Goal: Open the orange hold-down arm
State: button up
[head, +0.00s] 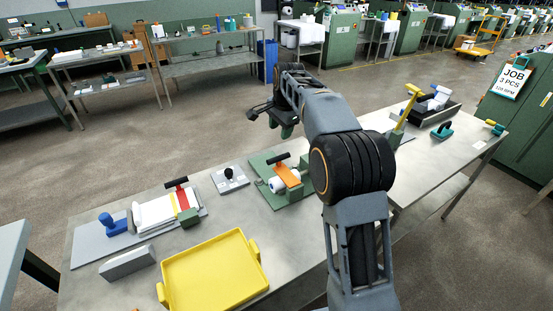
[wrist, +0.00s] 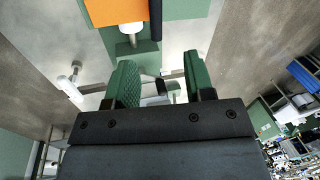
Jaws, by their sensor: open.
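The orange hold-down arm (head: 287,175) lies across a white roll (head: 278,185) on a green fixture (head: 297,190) on the workbench. A black handle (head: 279,160) sticks out at its upper end. In the wrist view the orange arm (wrist: 112,12) is cut off at the top edge, with a black bar (wrist: 156,18) beside it and a white-tipped post (wrist: 131,30) below. My gripper (wrist: 160,82) is open, its two green fingers apart with nothing held between them. In the head view it hangs in the air above and beyond the fixture, its fingers partly hidden.
A small grey plate with a black knob (head: 229,179) is beside the green fixture. A yellow-levered device (head: 405,112) stands to the right.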

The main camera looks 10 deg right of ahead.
aim_at(276, 158)
jog(key=shift+m, duration=0.9)
jog(key=x, duration=1.3)
jog(key=shift+s+a+f+b, duration=0.1)
jog(key=shift+s+f+b, duration=0.15)
jog(key=shift+s+b, duration=0.1)
grip_shut()
